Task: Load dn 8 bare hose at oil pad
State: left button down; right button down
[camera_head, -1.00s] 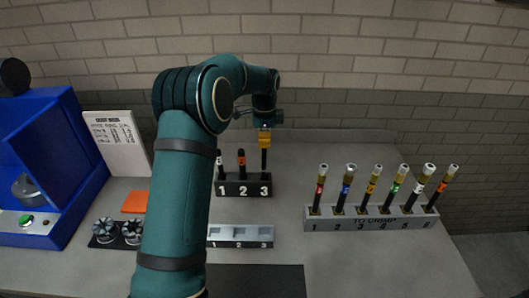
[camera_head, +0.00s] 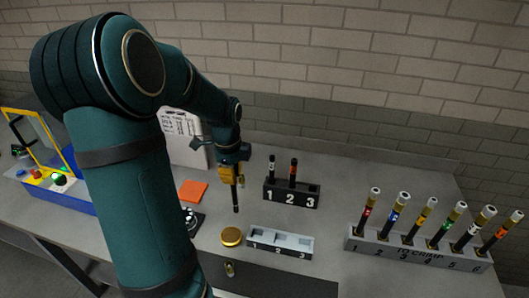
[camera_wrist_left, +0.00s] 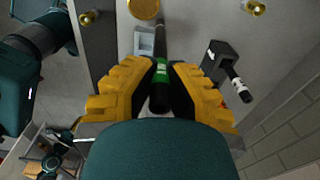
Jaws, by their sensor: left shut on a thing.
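My left gripper (camera_head: 235,180) is shut on a black hose (camera_head: 237,201), which hangs upright in the air, left of the black rack and above the bench. In the left wrist view the yellow fingers (camera_wrist_left: 160,88) close around the hose (camera_wrist_left: 161,50), which has a green band. A round gold disc (camera_head: 231,236), perhaps the oil pad, lies on the bench below and slightly left of the hose's lower end, apart from it. The gold disc also shows in the left wrist view (camera_wrist_left: 145,8). My right gripper is not in view.
The black rack (camera_head: 279,194) holds hoses in slots 1 and 2; slot 3 is empty. A grey numbered tray (camera_head: 263,247) stands right of the disc. A TO CRIMP rack (camera_head: 389,255) with several hoses is at right. An orange square (camera_head: 192,191) and a blue machine (camera_head: 62,196) are left.

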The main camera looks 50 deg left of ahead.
pick_arm(q)
jog(key=s+f+b, duration=0.4)
jog(key=f, duration=0.3)
jog(key=shift+d, duration=0.45)
jog(key=shift+f+b, duration=0.55)
jog(key=shift+b, duration=0.2)
dwell(2.4)
notch_tip(320, 180, up, 7)
jog(key=p, duration=0.5)
dwell(0.4)
jog(key=shift+w, duration=0.1)
